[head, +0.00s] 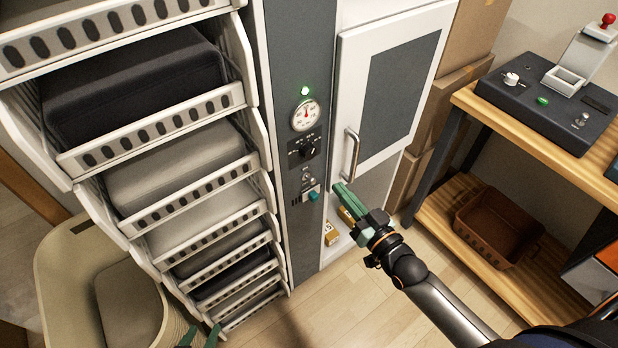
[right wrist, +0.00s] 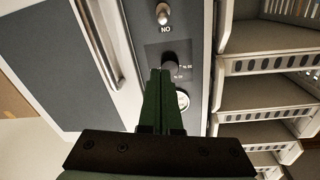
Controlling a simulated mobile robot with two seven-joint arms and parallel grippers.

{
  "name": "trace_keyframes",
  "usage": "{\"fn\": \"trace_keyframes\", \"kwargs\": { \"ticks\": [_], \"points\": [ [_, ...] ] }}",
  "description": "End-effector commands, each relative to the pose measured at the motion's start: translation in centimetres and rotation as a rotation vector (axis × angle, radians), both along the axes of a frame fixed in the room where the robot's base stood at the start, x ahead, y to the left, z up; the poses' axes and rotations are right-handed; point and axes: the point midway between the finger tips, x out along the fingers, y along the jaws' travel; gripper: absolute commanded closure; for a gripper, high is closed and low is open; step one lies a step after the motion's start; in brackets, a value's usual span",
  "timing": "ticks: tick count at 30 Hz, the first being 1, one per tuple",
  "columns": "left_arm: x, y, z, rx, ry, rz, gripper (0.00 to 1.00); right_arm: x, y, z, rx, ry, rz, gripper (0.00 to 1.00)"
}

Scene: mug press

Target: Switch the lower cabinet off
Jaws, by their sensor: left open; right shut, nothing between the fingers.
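A grey control panel on the tall cabinet (head: 294,225) bears a lit green lamp (head: 305,91), a round gauge (head: 306,115), a black knob (head: 306,149), a small metal toggle (head: 307,178) and a teal button (head: 313,196). The right wrist view shows the knob (right wrist: 170,61) and the toggle (right wrist: 163,14) with lettering beside it. My right gripper (head: 342,188) is shut and empty, to the right of the teal button in the head view, apparently touching nothing. My left gripper (head: 200,337) is open at the bottom edge, mostly cut off.
A white door with a vertical metal handle (head: 351,155) is beside the panel. Racks of slotted drawers (head: 190,185) stand left of it. A wooden bench (head: 540,135) on the right carries a dark device (head: 545,110); a brown basket (head: 490,228) is below. Small yellow boxes (head: 333,233) lie low down.

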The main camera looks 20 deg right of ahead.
Motion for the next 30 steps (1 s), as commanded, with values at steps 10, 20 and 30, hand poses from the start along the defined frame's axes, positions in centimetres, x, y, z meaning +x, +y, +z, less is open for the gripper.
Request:
{"fn": "trace_keyframes", "kwargs": {
  "ticks": [10,20,30],
  "points": [
    [0.0,0.1,0.0,0.001,0.000,0.001,0.50,0.6,0.2,0.1,-0.001,-0.001,0.000,1.00],
    [-0.2,0.1,-0.6,0.001,0.006,0.001,0.50,5.7,1.6,0.1,-0.002,-0.001,0.000,1.00],
    [-0.3,-0.2,-1.2,-0.001,0.012,-0.004,0.50,9.0,2.9,-1.8,-0.002,0.007,0.001,1.00]
  ]
}}
